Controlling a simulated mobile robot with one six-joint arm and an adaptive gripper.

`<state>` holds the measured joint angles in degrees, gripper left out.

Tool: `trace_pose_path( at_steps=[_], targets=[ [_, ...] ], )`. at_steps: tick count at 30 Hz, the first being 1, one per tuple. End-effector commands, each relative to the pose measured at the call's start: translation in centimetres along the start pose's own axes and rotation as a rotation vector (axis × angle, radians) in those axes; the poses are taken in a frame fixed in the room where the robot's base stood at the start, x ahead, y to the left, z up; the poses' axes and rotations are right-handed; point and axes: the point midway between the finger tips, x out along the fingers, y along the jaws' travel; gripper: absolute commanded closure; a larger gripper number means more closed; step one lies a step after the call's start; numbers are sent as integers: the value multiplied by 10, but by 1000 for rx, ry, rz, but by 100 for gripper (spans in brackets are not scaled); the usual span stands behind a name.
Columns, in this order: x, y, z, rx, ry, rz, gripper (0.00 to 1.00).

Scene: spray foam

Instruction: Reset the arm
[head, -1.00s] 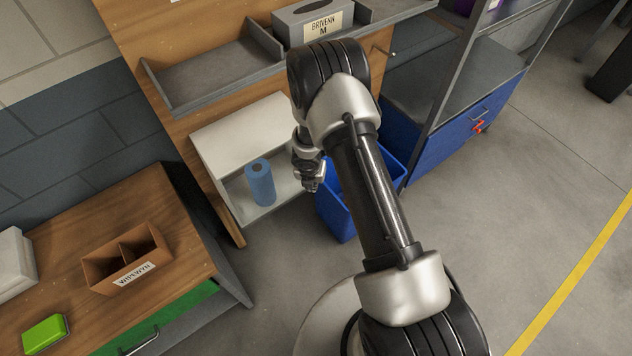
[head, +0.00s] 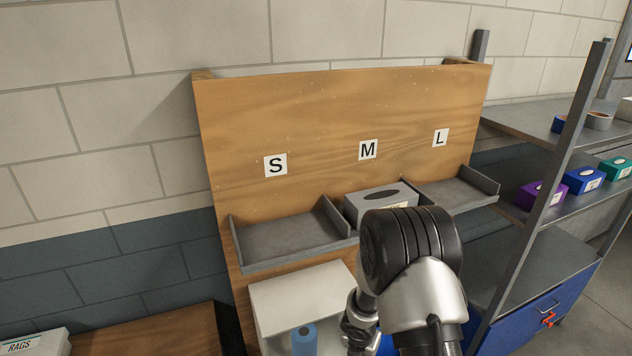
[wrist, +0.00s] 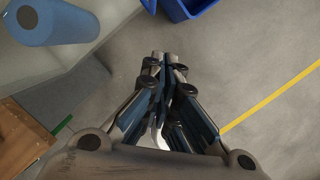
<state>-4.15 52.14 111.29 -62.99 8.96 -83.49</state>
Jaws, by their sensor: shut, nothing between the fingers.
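My gripper shows in the wrist view (wrist: 160,62), pointing down over the grey floor. Its fingers are together with nothing between them. In the head view my arm is folded in front of the wooden board, and the fingertips are cut off or hidden at the bottom edge. A blue roll (head: 304,340) stands in the white open cabinet (head: 300,292), left of my wrist. The roll also shows at the upper left of the wrist view (wrist: 60,20), apart from the gripper.
The wooden board (head: 330,115) carries S, M and L labels. Its M tray holds a grey box (head: 378,200); the S tray (head: 288,242) and L tray (head: 455,194) look empty. A shelf rack (head: 530,260) with several coloured boxes stands right. A blue bin (wrist: 186,8) is near the gripper.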

Motion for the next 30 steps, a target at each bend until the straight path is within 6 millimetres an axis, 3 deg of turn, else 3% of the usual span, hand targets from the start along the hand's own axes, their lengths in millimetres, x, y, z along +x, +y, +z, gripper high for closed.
trace_pose_path(
  at_steps=[4, 7, 11, 14, 21, 25, 30],
  targets=[
    [-48, -8, 31, 251, -76, -5, 100],
    [-95, -22, 46, 509, -131, -3, 100],
    [-153, -45, 49, 854, -179, 15, 100],
    [-193, -64, 40, 1119, -196, 41, 100],
    [-267, -107, -14, 1732, -155, 122, 100],
    [-292, -124, -58, 2045, -76, 166, 100],
    [-309, -136, -115, 2382, 69, 199, 100]
  ],
)
